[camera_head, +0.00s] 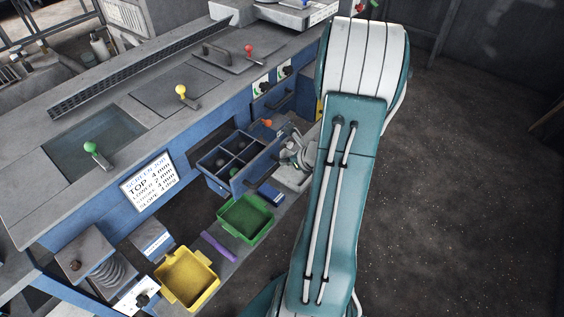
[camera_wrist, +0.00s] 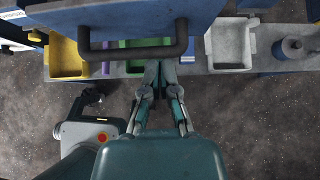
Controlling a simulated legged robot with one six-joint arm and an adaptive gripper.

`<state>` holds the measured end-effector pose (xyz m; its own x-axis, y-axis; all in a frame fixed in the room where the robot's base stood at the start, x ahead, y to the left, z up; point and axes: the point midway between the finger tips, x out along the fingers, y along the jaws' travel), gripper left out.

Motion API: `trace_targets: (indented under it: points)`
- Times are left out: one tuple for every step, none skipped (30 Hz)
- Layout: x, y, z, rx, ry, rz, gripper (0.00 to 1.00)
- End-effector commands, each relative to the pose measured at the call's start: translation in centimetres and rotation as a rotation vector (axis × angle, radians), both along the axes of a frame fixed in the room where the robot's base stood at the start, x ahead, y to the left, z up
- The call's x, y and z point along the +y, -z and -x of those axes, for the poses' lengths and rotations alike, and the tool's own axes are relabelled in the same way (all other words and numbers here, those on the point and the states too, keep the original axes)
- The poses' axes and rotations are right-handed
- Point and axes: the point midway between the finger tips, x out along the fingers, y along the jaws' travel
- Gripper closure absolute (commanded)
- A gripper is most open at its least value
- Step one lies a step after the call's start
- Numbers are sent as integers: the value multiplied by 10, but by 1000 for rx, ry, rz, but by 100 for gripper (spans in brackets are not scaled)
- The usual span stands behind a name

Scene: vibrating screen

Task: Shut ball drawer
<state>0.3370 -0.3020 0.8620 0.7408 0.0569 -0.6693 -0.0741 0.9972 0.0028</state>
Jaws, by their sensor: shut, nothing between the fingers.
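The ball drawer (camera_head: 213,181) is a blue drawer pulled out from the blue bench, with dark compartments that hold dark round balls. In the wrist view the blue drawer front (camera_wrist: 130,15) fills the top, with a dark bar handle (camera_wrist: 130,53) across it. My gripper (camera_head: 291,153) is in front of the drawer, on its right side in the head view. In the wrist view my gripper (camera_wrist: 160,66) is shut and empty, its tips by the right part of the handle. I cannot tell whether they touch it.
A green tray (camera_head: 222,226), a yellow tray (camera_head: 190,303) and a purple bar (camera_head: 218,246) lie on the low shelf below the drawer. A white tray (camera_wrist: 209,47) shows in the wrist view. Coloured knobs stand on the bench top (camera_head: 40,175). Open floor (camera_head: 450,200) lies to the right.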

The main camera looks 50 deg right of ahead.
Motion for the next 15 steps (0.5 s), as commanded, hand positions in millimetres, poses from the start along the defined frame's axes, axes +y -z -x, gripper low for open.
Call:
trace_targets:
  points:
    - [2,8,-8,1,-4,-4,100]
    - [3,12,-12,1,-5,-3,100]
    - [3,16,-18,1,-7,-3,100]
    - [4,21,-22,2,-5,-3,100]
    - [4,24,-26,1,-7,-3,100]
    - [4,29,-31,1,-6,-2,100]
    - [4,32,-35,1,-6,-1,100]
    - [5,35,-38,1,-6,-1,100]
    - [5,39,-43,2,-6,-1,100]
    - [5,41,-45,1,-5,0,100]
    - [5,43,-48,1,-5,0,100]
    - [5,46,-51,1,-6,0,100]
    - [5,47,-52,1,-6,0,100]
    - [5,48,-54,1,-5,1,100]
    - [5,49,-55,1,-5,1,100]
